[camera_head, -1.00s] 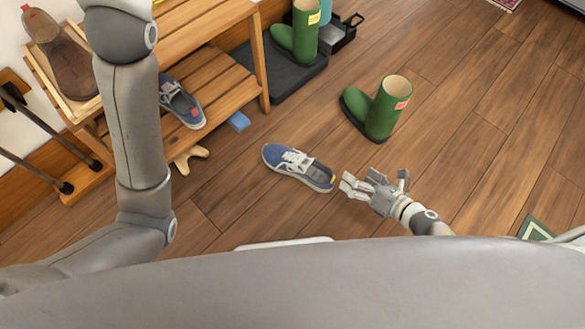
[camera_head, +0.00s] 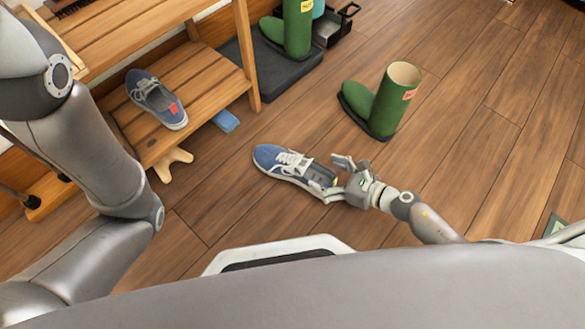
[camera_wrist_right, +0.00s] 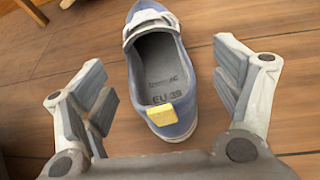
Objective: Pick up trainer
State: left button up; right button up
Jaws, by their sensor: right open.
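A blue trainer (camera_head: 288,165) with white laces and a white sole lies upright on the wooden floor. In the right wrist view, the trainer (camera_wrist_right: 158,62) has a yellow tab at its heel and "EU 39" inside. My right gripper (camera_head: 335,178) is open at the heel end, its fingers on either side of the heel. In the right wrist view the open fingers (camera_wrist_right: 165,95) show gaps to the shoe on both sides. A second blue trainer (camera_head: 157,98), with a red tab, sits on the lower rack shelf. My left gripper is out of view.
A wooden rack (camera_head: 205,75) stands at upper left. A green boot (camera_head: 383,108) stands on the floor beyond my right gripper. Another green boot (camera_head: 292,28) is on a dark mat (camera_head: 250,75). A blue block (camera_head: 226,121) lies by the rack.

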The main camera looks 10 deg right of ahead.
aim_at(313, 171)
jog(key=b+x, duration=0.1)
jog(key=x, duration=0.1)
jog(key=b+x, duration=0.1)
jog(key=x, duration=0.1)
jog(key=shift+s+a+f, duration=0.1)
jog(key=shift+s+f, duration=0.05)
jog(key=shift+f, duration=0.25)
jog(key=shift+w+a+f, duration=0.1)
jog(key=shift+w+a, duration=0.2)
jog(key=shift+a, duration=0.05)
jog(key=c, duration=1.3)
jog(key=shift+d, duration=0.1)
